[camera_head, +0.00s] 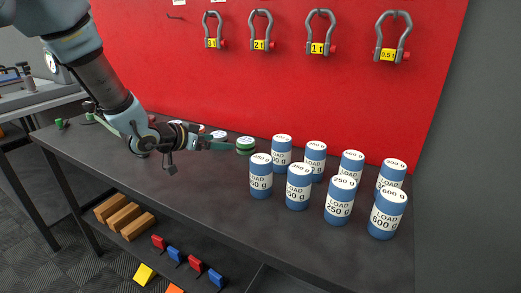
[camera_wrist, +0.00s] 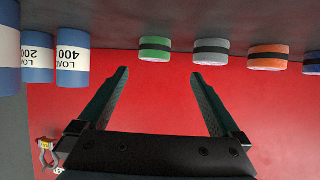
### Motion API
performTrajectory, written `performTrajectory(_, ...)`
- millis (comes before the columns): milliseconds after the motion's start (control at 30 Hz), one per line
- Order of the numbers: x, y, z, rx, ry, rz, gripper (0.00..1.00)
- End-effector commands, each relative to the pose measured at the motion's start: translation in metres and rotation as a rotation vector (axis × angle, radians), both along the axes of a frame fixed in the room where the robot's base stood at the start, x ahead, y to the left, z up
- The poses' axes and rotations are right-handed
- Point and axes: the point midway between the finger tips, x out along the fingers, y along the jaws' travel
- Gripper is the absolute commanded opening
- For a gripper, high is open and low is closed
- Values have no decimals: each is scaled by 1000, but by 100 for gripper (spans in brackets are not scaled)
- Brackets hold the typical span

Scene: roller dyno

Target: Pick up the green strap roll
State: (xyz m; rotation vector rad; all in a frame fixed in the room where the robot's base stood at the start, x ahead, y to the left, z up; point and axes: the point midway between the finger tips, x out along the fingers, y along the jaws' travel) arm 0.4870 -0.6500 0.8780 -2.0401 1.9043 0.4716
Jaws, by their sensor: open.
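The green strap roll (camera_head: 245,145) stands on the dark bench near the red back panel, just left of the load cylinders. My gripper (camera_head: 222,143) is beside it, low over the bench, with its fingers pointing right towards the roll. In the wrist view the green roll (camera_wrist: 155,48), with a dark band round it, shows beyond the fingers, between their tips and nearer the left one. My gripper (camera_wrist: 158,78) is open and nothing is between its fingers. I cannot tell the exact gap between fingertips and roll.
A grey roll (camera_wrist: 211,51), an orange roll (camera_wrist: 268,57) and a blue roll (camera_wrist: 313,63) stand in a row beside the green one. Several blue-and-white load cylinders (camera_head: 298,187) crowd the bench's right side. Shackles (camera_head: 320,33) hang on the red panel (camera_head: 270,90). The bench front is clear.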

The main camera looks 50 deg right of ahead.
Motion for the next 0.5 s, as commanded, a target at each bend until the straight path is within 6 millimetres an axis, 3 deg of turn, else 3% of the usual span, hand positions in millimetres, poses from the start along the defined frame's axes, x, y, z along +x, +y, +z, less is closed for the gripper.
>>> performTrajectory(300,-1,-41,-18,-6,2,-12,100)
performTrajectory(500,-1,-54,-24,-6,2,-9,100)
